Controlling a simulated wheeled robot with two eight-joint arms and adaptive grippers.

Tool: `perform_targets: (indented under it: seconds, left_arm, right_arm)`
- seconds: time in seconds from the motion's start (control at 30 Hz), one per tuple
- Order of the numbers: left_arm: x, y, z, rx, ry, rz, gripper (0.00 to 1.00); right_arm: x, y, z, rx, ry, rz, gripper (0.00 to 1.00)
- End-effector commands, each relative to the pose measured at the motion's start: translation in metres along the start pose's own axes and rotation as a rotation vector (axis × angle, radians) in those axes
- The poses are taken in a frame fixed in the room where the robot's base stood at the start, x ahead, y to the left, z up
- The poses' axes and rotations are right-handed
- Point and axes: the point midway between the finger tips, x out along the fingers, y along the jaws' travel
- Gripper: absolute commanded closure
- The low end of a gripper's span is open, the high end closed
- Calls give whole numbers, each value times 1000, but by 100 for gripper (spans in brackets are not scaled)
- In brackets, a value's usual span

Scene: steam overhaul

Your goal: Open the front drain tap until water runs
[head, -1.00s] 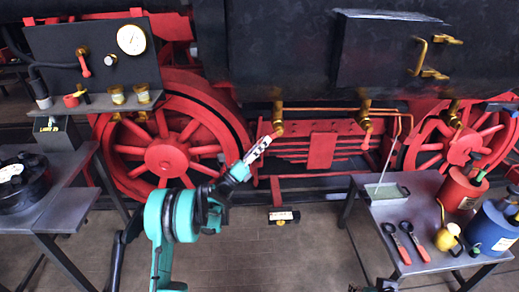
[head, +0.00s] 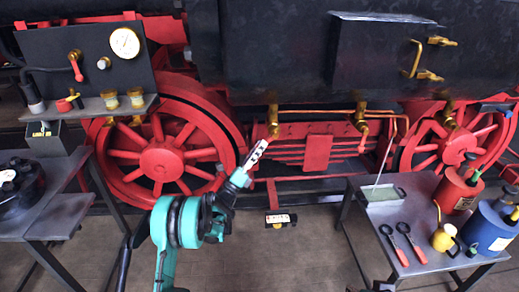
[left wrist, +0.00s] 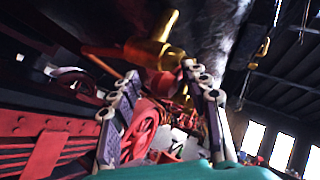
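Three brass drain taps hang under the black locomotive: a left one (head: 273,117), a middle one (head: 361,122) with a red lever hanging down, and a right one (head: 449,118). I cannot tell from the picture which is the front one. My left gripper (head: 262,146) is just below the left tap, pointing up at it. In the left wrist view the gripper's two fingers (left wrist: 164,98) stand apart, with the brass tap body (left wrist: 153,47) beyond their tips. Red parts show between the fingers; contact is unclear. No running water shows. My right gripper is not in view.
A grey table (head: 408,258) at the right holds a shallow tray, two red-handled tools, a brass oil can and red and blue cans. A gauge panel (head: 88,62) and another bench (head: 60,215) stand at the left. The floor below the left tap has a small labelled block (head: 280,218).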

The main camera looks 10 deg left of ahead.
Motion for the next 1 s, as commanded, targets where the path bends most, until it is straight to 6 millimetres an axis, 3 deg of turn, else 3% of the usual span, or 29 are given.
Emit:
perform_targets:
  seconds: [0.27, 0.7, 1.0]
  left_arm:
    - [-7, -1, -1, 1, 1, -2, 54]
    - [-95, 1, 0, 2, -1, 0, 54]
    - [-120, 1, 0, 0, 1, 0, 54]
  right_arm:
    - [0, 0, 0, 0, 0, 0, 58]
    - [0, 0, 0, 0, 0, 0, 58]
    - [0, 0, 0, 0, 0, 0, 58]
